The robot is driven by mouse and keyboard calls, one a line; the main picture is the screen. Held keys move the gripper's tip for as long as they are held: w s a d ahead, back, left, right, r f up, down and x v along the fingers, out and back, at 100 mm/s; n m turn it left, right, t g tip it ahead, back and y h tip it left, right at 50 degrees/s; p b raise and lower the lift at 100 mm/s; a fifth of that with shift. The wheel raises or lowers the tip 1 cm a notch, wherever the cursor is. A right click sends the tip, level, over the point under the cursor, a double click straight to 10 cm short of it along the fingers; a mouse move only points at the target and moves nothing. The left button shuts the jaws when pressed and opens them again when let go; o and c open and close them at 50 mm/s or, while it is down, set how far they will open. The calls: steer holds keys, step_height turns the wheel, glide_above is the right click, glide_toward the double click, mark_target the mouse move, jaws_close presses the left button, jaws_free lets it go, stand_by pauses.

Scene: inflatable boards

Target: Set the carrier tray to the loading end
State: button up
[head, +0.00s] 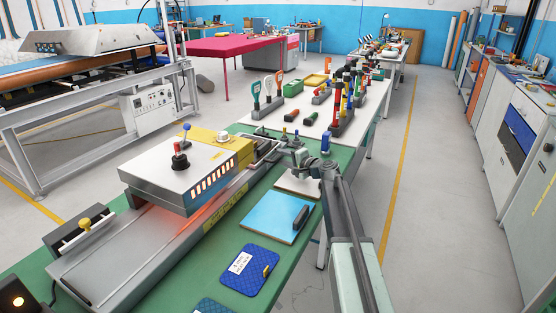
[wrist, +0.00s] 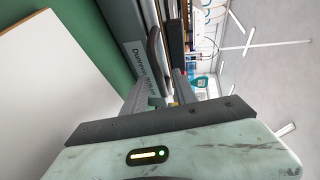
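A long grey machine bed (head: 150,240) lies along the green bench, with a white and yellow housing (head: 190,170) over its middle and a red glow beneath. I cannot clearly pick out the carrier tray; a grey frame (head: 264,146) shows at the bed's far end. My gripper (head: 296,155) is just right of that end. In the wrist view my gripper (wrist: 163,92) has its fingers apart, with a curved dark bar (wrist: 154,55) ahead of the gap. Whether it touches the bar is unclear. The machine's grey side with lettering (wrist: 138,60) is beside it.
A blue-topped board (head: 275,215) with a dark handle and a blue pad (head: 249,270) lie on the green bench (head: 225,250) right of the machine. Tools crowd the white table (head: 260,132) beyond.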

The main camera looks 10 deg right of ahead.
steer(key=x, duration=0.2)
steer(key=shift+w+a+f, duration=0.1)
steer(key=shift+w+a, duration=0.05)
steer(key=shift+w, duration=0.05)
jaws_close()
stand_by(1.1)
